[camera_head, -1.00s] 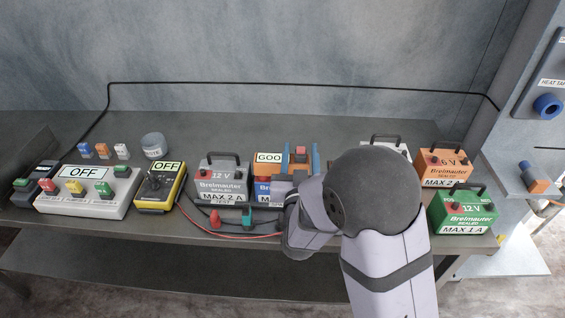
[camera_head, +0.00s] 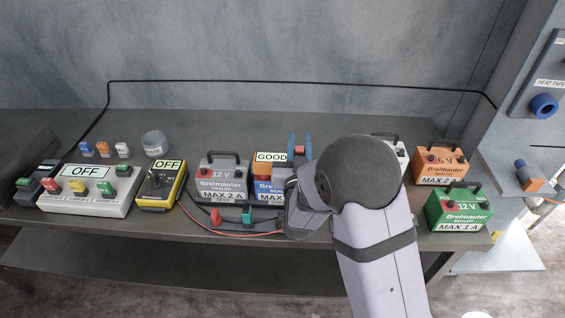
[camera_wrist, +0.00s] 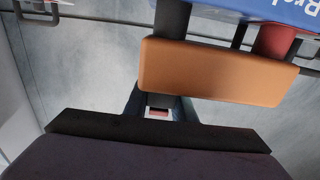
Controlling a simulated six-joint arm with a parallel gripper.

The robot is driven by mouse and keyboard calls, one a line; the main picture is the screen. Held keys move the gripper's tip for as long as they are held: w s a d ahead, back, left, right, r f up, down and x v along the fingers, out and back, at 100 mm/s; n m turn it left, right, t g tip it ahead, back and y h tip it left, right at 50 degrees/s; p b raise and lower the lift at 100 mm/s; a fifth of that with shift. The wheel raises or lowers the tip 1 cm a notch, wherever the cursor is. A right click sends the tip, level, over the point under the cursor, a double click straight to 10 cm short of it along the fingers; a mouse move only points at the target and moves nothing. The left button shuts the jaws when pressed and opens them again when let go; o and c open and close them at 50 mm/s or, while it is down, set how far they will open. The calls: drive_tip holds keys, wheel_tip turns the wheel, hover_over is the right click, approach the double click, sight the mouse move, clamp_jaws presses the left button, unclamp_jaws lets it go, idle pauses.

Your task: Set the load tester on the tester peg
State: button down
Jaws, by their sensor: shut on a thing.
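The load tester (camera_head: 270,157) is an orange block with a lit GOOD panel. It sits across the terminals of a blue battery (camera_head: 263,190) on the bench. In the wrist view its orange body (camera_wrist: 215,72) is close to the camera, with a dark leg and a red leg reaching the blue battery. My gripper (camera_head: 300,143) has its blue fingers shut at the tester's right side, around a small dark and red part that appears to be its grip. The wrist view shows the fingers (camera_wrist: 160,105) below the orange body. I cannot make out the tester peg.
A grey 12 V battery (camera_head: 222,183) stands close left, with a yellow OFF meter (camera_head: 160,186) and an OFF switch box (camera_head: 88,190) beyond. Red and teal clips (camera_head: 216,216) with leads lie in front. Orange (camera_head: 440,168) and green (camera_head: 459,209) batteries stand right.

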drive_tip(key=shift+r, duration=0.3)
wheel_tip(320, 180, up, 10)
drive_tip(key=b, duration=0.1)
drive_tip(key=shift+b, duration=0.35)
idle(0.4)
drive_tip(key=shift+r+p, duration=1.4)
drive_tip(key=shift+r, duration=0.45)
drive_tip(key=shift+d, duration=0.1)
